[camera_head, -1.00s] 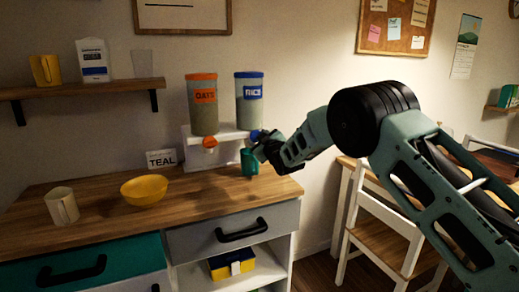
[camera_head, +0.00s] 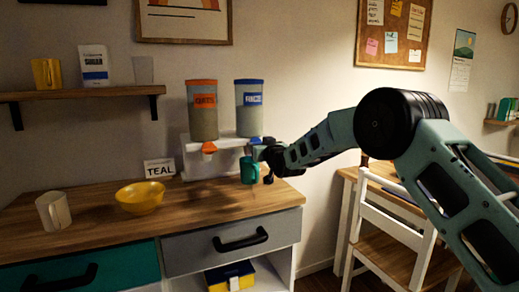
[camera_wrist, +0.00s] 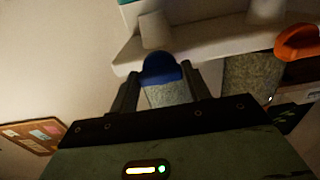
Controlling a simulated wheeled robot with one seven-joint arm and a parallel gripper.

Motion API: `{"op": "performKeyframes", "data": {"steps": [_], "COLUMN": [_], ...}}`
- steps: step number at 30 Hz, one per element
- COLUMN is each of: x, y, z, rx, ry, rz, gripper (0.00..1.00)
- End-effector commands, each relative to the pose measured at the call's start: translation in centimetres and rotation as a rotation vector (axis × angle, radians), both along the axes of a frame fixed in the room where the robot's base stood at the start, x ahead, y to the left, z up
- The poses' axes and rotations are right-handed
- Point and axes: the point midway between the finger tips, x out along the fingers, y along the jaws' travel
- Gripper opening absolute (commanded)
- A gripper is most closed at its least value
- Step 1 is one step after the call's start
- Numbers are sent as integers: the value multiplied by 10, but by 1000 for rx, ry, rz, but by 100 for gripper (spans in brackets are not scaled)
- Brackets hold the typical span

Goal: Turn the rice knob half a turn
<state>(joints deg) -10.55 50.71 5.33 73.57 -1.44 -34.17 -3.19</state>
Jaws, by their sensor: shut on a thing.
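The rice canister (camera_head: 249,108), with a blue lid and blue label, stands on the right of the white dispenser stand (camera_head: 190,160). My gripper (camera_head: 258,152) is at the front of the stand below this canister. In the wrist view, the blue rice knob (camera_wrist: 162,68) sits between my two fingers (camera_wrist: 160,88), which are shut on it. In the head view, my gripper largely hides this knob. A teal mug (camera_head: 248,172) stands just below my gripper at the stand.
The oats canister (camera_head: 203,112) and its orange knob (camera_head: 209,147) are close on the left. A TEAL sign (camera_head: 159,168), yellow bowl (camera_head: 140,197) and cream mug (camera_head: 53,210) stand on the counter (camera_head: 100,220). A white chair (camera_head: 400,243) is at the right.

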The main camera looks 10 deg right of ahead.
Motion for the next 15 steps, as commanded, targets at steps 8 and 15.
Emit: {"op": "performKeyframes", "data": {"steps": [8,15], "x": [0,0], "y": [0,0], "z": [-2,-2], "rx": [5,4], "ry": [6,6], "rz": [0,0], "gripper": [24,69]}}
